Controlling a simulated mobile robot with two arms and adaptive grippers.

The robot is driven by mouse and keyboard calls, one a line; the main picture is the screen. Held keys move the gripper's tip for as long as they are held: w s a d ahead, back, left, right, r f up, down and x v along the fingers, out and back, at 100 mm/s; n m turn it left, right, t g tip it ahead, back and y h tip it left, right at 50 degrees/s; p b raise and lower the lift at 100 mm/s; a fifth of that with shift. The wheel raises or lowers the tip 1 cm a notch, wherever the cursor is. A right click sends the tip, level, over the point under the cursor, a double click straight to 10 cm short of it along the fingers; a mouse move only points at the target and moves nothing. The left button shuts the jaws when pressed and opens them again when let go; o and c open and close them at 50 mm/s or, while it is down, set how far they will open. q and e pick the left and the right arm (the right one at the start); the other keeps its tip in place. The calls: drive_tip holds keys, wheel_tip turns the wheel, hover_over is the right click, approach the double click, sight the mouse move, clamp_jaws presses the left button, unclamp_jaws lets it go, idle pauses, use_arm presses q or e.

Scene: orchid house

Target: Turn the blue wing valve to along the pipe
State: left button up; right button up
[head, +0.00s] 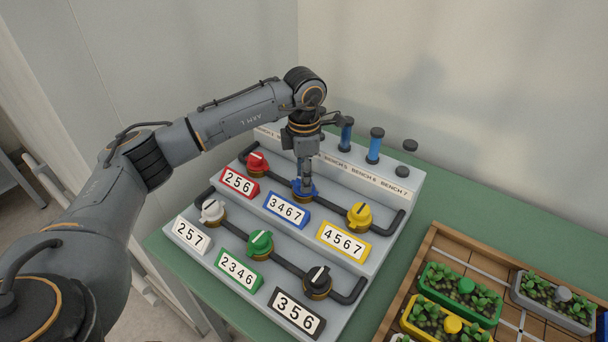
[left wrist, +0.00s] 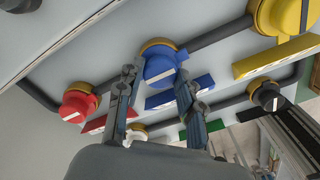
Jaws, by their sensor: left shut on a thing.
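The blue wing valve (head: 304,188) sits on the dark upper pipe (head: 335,203) of the grey panel, between the red and yellow valves. In the head view my left gripper (head: 304,180) comes down on it from above and hides most of it. In the left wrist view my left gripper (left wrist: 153,85) has its fingers on both sides of the blue valve (left wrist: 160,66), shut on it. A white mark on the valve looks roughly parallel to the pipe (left wrist: 220,34) there. The blue label (head: 286,210) reads 3467. My right gripper is not in view.
The red valve (head: 257,163) and yellow valve (head: 360,216) share the pipe. White (head: 212,211), green (head: 260,244) and black (head: 318,281) valves sit on the lower pipe. Blue tubes (head: 375,146) stand behind. A wooden tray (head: 428,250) of planters lies right.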

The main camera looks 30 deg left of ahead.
use_arm(q)
drive_tip(key=o, duration=1.2)
wheel_tip(320, 180, up, 12)
drive_tip(key=shift+r, duration=0.1)
